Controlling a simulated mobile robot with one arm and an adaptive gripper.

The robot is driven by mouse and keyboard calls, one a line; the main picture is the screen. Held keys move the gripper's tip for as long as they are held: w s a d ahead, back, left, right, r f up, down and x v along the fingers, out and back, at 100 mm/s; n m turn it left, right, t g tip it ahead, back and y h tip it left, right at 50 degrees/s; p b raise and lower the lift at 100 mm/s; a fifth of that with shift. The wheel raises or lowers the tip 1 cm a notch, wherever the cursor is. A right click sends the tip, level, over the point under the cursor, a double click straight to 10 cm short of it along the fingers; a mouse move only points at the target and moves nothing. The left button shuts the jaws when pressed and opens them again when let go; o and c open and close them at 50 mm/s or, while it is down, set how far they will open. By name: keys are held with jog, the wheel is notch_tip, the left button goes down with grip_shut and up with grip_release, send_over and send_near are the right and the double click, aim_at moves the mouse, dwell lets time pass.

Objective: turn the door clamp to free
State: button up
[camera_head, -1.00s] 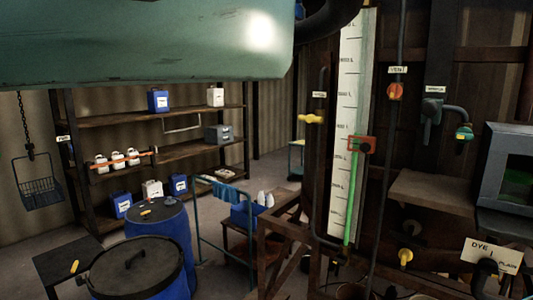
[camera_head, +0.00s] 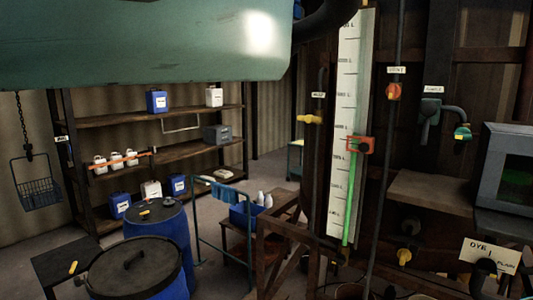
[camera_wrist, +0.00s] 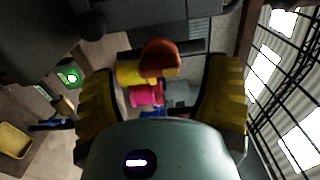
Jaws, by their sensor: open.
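I cannot make out the door clamp for certain in either view. A grey cabinet with a dark window (camera_head: 508,165) stands at the right edge of the head view; no clamp can be told on it. In the wrist view my gripper (camera_wrist: 163,70) is open, with yellow-padded fingers at left and right and nothing held. Past the fingers, in the gap, show an orange-red rounded piece (camera_wrist: 159,56), a yellow cylinder (camera_wrist: 130,71) and a magenta cylinder (camera_wrist: 146,94). Their distance from the fingers is unclear. My gripper is outside the head view.
A tall white level scale (camera_head: 347,120) with a red slider (camera_head: 360,145) stands right of centre. A yellow-handled valve (camera_head: 311,119) is beside it. Blue drums (camera_head: 165,235) and shelves (camera_head: 160,118) stand at left. A black wire grid (camera_wrist: 285,80) runs along the wrist view's right.

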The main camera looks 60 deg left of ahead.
jog(key=shift+v, duration=2.75)
